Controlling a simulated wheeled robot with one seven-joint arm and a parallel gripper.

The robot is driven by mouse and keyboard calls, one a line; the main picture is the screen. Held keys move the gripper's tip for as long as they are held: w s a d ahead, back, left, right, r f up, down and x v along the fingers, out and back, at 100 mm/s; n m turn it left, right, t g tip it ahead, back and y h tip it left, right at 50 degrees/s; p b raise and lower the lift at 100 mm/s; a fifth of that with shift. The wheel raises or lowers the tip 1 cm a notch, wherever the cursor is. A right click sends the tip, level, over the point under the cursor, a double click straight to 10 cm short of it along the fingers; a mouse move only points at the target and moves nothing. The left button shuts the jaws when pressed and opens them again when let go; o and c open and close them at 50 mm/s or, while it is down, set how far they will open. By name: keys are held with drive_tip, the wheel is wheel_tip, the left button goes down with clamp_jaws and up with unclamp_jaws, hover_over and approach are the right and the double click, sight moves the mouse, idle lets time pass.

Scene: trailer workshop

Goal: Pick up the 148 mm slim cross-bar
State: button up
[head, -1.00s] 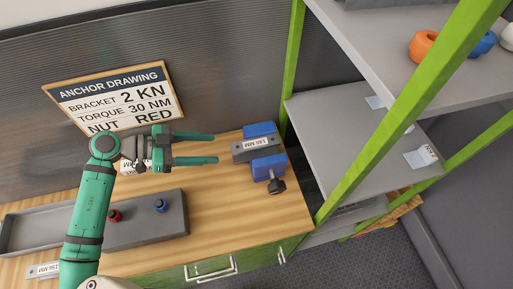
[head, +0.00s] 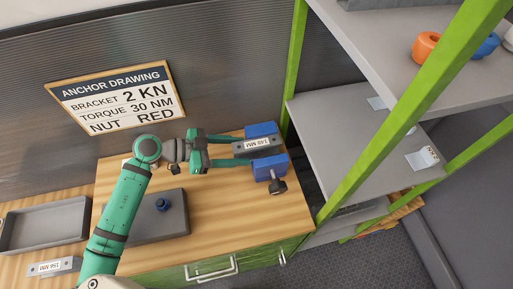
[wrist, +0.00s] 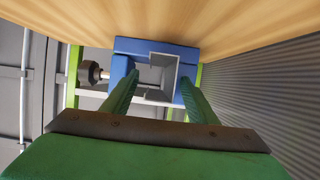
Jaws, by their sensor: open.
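A grey cross-bar (head: 243,148) sits between the blue jaws of a vise (head: 260,129) at the right end of the bench. Its upside-down white label is small and seems to read 140 or 148 MM. In the wrist view its end (wrist: 171,95) looks like a hollow grey channel framed by blue. My gripper (head: 246,151) is open. Its green fingers point right, one on each side of the near end of the bar. In the wrist view the fingers (wrist: 158,78) flank the bar end; I cannot tell whether they touch it.
Another labelled grey bar (head: 53,267) lies at lower left by a grey tray (head: 45,222). The vise's black screw knob (head: 278,186) sticks out in front. A green-posted shelf (head: 355,130) stands close on the right.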

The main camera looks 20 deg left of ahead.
drive_tip(key=c, duration=1.2)
drive_tip(key=shift+r, duration=0.1)
drive_tip(key=shift+s+d+r, duration=0.15)
drive_tip(key=shift+s+r, duration=0.05)
drive_tip(key=shift+r, duration=0.25)
wheel_tip(320, 180, up, 10)
drive_tip(key=shift+r, duration=0.2)
drive_tip(key=s+d, duration=0.4)
drive_tip(key=s, duration=0.1)
drive_tip(key=s+d, duration=0.4)
drive_tip(key=s, duration=0.1)
drive_tip(key=s+d, duration=0.3)
drive_tip(key=s, duration=0.2)
drive_tip(key=shift+s+d, duration=0.3)
drive_tip(key=shift+d, duration=0.1)
